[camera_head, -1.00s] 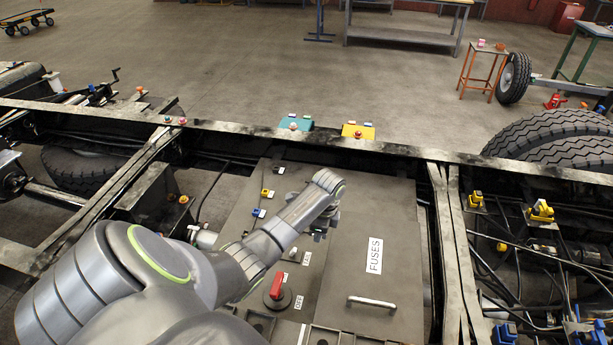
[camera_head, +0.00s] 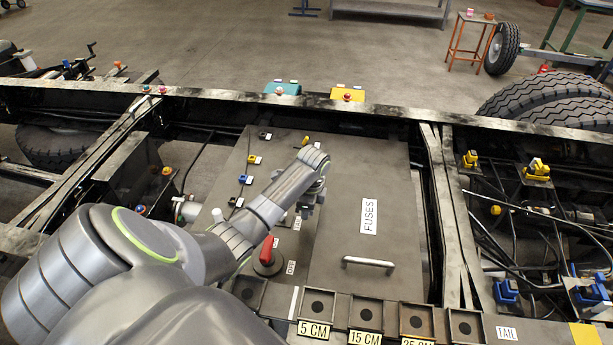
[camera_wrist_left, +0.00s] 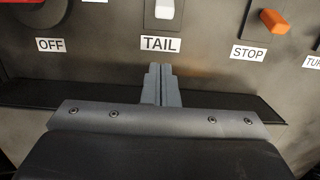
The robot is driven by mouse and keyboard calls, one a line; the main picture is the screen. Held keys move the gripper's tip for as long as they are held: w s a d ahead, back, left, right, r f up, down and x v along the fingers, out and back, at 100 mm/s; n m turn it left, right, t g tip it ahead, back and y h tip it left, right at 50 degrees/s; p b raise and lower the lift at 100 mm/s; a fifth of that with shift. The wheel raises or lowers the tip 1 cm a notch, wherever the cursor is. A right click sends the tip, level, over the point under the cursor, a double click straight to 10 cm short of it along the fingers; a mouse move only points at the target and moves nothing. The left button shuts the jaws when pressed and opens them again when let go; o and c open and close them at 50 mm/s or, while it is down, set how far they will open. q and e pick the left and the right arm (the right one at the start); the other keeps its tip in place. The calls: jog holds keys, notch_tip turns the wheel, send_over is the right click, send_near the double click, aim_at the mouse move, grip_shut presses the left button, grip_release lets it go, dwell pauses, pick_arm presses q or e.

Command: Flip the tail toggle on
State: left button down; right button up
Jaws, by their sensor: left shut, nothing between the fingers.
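The tail toggle (camera_wrist_left: 166,10) is a small white lever in a grey plate, above a white TAIL label (camera_wrist_left: 159,43) in the wrist view. The frame's top edge cuts it off, so I cannot tell its setting. My left gripper (camera_wrist_left: 161,72) is shut and empty. Its fingertips point at the label from just below in that picture, apart from the lever. In the head view my left gripper (camera_head: 308,203) hangs over the grey panel, near the red rotary switch (camera_head: 267,250). My wrist hides part of the panel there. My right gripper is not in view.
An orange toggle (camera_wrist_left: 273,21) labelled STOP is right of the tail toggle. The FUSES cover (camera_head: 365,180) has a raised metal handle (camera_head: 369,263). Labelled bins (camera_head: 318,302) line the near edge. Black chassis rails (camera_head: 440,200) flank the panel.

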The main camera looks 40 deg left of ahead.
aim_at(304, 224)
pick_arm(q)
notch_tip(304, 224, down, 3)
jog(key=b, duration=0.2)
jog(key=shift+s+a+b, duration=0.1)
jog(key=shift+a+b, duration=0.05)
jog(key=shift+b, duration=0.2)
jog(key=shift+s+a+r, duration=0.3)
jog(key=shift+a, duration=0.25)
jog(key=shift+s+a+r, duration=0.35)
jog(key=shift+a, duration=0.2)
jog(key=shift+s+a+r, duration=0.3)
jog(key=shift+a, duration=0.25)
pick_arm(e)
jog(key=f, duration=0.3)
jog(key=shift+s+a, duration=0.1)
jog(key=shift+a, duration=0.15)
pick_arm(q)
jog(key=shift+w, duration=0.1)
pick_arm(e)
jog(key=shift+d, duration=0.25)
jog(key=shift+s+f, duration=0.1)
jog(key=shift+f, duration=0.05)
